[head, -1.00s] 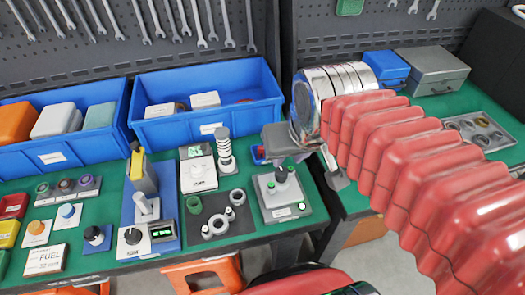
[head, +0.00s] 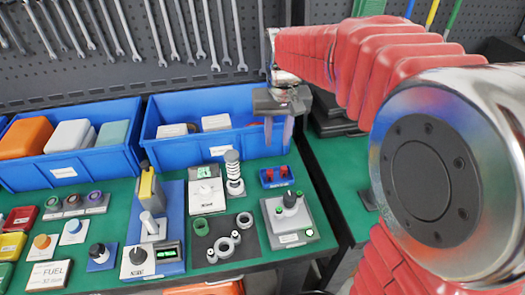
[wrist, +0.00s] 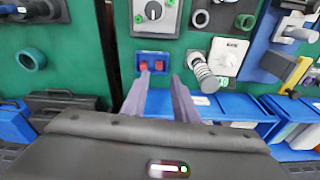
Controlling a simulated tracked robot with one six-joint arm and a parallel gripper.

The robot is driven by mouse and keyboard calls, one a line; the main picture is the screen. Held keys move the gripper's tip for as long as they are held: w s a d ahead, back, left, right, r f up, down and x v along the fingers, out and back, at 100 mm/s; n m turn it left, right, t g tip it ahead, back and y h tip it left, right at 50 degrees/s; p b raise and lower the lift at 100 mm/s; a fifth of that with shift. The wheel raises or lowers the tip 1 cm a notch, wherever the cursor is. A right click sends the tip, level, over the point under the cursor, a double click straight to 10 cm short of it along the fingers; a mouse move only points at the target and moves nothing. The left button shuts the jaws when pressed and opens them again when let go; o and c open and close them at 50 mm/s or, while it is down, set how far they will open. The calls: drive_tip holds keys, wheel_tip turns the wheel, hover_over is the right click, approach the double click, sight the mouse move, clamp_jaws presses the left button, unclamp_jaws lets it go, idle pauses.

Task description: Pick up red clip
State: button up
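Two small red clips (head: 284,172) stand side by side in a small blue tray (head: 277,186) on the green bench, left of the bench's right edge. In the wrist view, the red clips (wrist: 160,66) sit in the blue tray (wrist: 138,61), just beyond the fingertips. My gripper (head: 279,145) is above and behind the tray in the head view, fingers pointing down, in front of the large blue bin. In the wrist view, my gripper (wrist: 161,71) has its fingers apart with nothing between them. The left finger overlaps the tray's edge in the picture.
A grey box with a black knob (head: 290,219) stands just in front of the tray. A white spring post (head: 234,173) is to its left. A large blue bin (head: 170,152) is behind. Rings (head: 224,246) lie on a dark mat.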

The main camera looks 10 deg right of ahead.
drive_tip(key=w+f+g, duration=0.1)
drive_tip(key=w+f, duration=0.5)
drive_tip(key=w, duration=0.2)
drive_tip(key=shift+f+g, duration=0.3)
drive_tip(key=shift+f, duration=0.1)
hover_over(270, 170)
drive_tip(key=shift+w+f, duration=0.15)
drive_tip(key=shift+f, duration=4.15)
drive_tip(key=shift+f, duration=2.6)
drive_tip(key=shift+c, duration=0.7)
clamp_jaws()
